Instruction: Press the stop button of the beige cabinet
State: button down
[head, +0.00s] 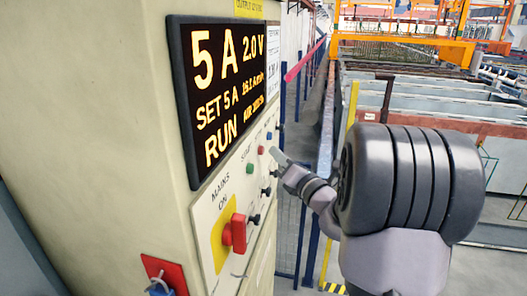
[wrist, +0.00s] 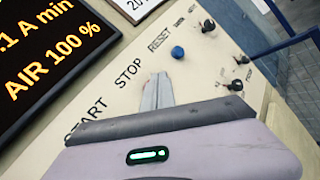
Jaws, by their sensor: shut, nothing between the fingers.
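The beige cabinet (head: 110,100) fills the left of the head view. Its panel carries a red stop button (head: 261,150) between a green start button (head: 250,168) and a blue reset button (head: 269,136). My gripper (head: 277,155) is shut and empty, its tip just right of the red button; I cannot tell whether they touch. In the wrist view the shut fingers (wrist: 158,90) lie below the STOP label and left of the blue button (wrist: 177,52); the red and green buttons are hidden there. The dark display (head: 225,90) reads RUN and 5 A.
A large red mains switch (head: 236,233) on a yellow plate and several black knobs sit on the same panel. A red plate (head: 163,274) is on the cabinet's near side. Tanks (head: 430,95) and orange frames stand behind at right.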

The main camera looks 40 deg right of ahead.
jog(key=shift+w+a, duration=0.25)
jog(key=shift+w, duration=0.05)
jog(key=shift+w+a, duration=0.35)
jog(key=shift+w, duration=0.05)
dwell(0.9)
jog(key=shift+s+d, duration=0.6)
jog(key=shift+s, duration=0.1)
jog(key=s+d, duration=0.3)
jog(key=s, duration=0.1)
jog(key=shift+d, duration=0.15)
dwell(0.3)
